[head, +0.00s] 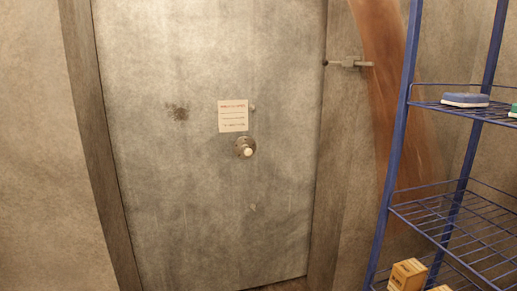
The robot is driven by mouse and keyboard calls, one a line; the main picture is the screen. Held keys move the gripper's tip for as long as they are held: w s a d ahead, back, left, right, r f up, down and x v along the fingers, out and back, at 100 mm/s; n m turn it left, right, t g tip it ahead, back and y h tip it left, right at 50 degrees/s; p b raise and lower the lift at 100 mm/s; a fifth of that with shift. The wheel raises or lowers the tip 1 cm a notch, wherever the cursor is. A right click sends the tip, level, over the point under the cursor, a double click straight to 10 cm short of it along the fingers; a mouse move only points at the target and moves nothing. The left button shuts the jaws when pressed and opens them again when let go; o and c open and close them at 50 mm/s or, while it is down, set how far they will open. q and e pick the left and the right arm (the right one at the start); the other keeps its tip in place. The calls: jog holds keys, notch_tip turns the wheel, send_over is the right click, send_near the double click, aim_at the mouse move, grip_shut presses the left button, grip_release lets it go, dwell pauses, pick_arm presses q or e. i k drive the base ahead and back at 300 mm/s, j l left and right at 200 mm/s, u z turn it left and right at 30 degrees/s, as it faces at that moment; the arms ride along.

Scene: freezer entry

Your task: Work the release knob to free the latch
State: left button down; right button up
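The release knob (245,148) is a round pale knob on a darker round plate, in the middle of the grey metal door (190,200) in the head view. A paper notice (233,116) with several lines of print is fixed just above it. A latch-like metal fitting (348,63) sits on the frame at the door's upper right edge. The door appears to be shut in its frame. Neither of my grippers shows in the head view, and nothing touches the knob.
A blue wire shelf rack (397,160) stands at the right, in front of the wall. It holds a blue and white item (465,100) on an upper shelf and small tan boxes (407,274) low down. The space before the door looks clear.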

aim_at(248, 152)
jog(key=i+l, duration=0.2)
jog(key=i, duration=0.2)
jog(key=i+l, duration=0.25)
jog(key=i, duration=0.2)
jog(key=i+l, duration=0.2)
jog(key=i, duration=0.2)
jog(key=i+l, duration=0.2)
jog(key=i, duration=0.2)
